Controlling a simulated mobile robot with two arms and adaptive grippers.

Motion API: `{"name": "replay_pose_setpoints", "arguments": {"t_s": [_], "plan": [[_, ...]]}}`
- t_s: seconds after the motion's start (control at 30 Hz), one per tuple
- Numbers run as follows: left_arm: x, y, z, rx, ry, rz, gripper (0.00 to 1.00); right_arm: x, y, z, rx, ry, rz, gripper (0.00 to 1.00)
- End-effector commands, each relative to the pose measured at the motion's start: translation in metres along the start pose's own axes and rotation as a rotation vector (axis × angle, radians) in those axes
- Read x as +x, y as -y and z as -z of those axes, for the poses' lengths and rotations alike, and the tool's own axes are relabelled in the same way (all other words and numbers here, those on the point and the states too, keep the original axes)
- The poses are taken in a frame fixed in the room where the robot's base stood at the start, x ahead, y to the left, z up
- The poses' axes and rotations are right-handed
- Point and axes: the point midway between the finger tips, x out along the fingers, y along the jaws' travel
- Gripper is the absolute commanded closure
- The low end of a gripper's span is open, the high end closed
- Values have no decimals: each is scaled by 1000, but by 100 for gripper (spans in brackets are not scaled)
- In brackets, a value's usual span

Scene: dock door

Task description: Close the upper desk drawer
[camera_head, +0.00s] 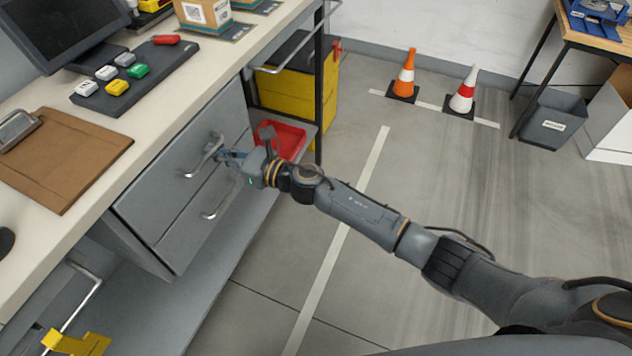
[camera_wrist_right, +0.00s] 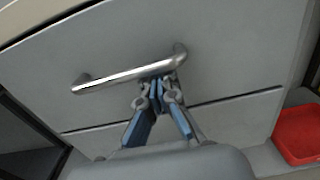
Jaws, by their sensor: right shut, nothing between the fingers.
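The upper desk drawer (camera_head: 180,160) is a grey front under the desk top, with a silver bar handle (camera_head: 203,157). Its face looks flush or nearly flush with the desk unit; I cannot tell if a small gap remains. My right gripper (camera_head: 224,155) is at the drawer front by the right end of the handle. In the right wrist view the upper drawer (camera_wrist_right: 120,55) fills the top, and the shut, empty fingertips (camera_wrist_right: 158,82) are at the handle (camera_wrist_right: 125,75), below its right part. I cannot tell whether they touch the face. My left gripper is not in view.
The lower drawer (camera_head: 195,225) has its own handle. A red tray (camera_head: 292,140) sits on the shelf right of the drawers. A yellow bin (camera_head: 300,90) stands behind it. The desk top holds a clipboard (camera_head: 70,160) and a button panel (camera_head: 135,75). Floor to the right is open, with two cones.

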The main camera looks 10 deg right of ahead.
Motion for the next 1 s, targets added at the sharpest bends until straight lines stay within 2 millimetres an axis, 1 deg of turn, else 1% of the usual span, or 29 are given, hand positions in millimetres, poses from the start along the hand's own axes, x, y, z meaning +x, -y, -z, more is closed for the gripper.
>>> {"name": "replay_pose_setpoints", "arguments": {"t_s": [0.03,0.17,0.4,0.53,0.7,0.87,0.97,1.0], "plan": [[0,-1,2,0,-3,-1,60,-4,-1,-4,-2,8,-4,100],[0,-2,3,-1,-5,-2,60,-27,-1,-2,-1,3,-3,100],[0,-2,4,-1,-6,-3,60,-82,0,1,0,0,1,100],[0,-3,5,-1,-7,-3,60,-104,0,1,1,0,1,100],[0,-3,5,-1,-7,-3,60,-119,1,0,1,1,1,100],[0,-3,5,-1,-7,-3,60,-123,1,0,1,1,2,100],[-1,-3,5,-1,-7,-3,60,-124,6,6,46,-6,20,100],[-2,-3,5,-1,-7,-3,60,-126,11,14,101,-13,43,100]]}}
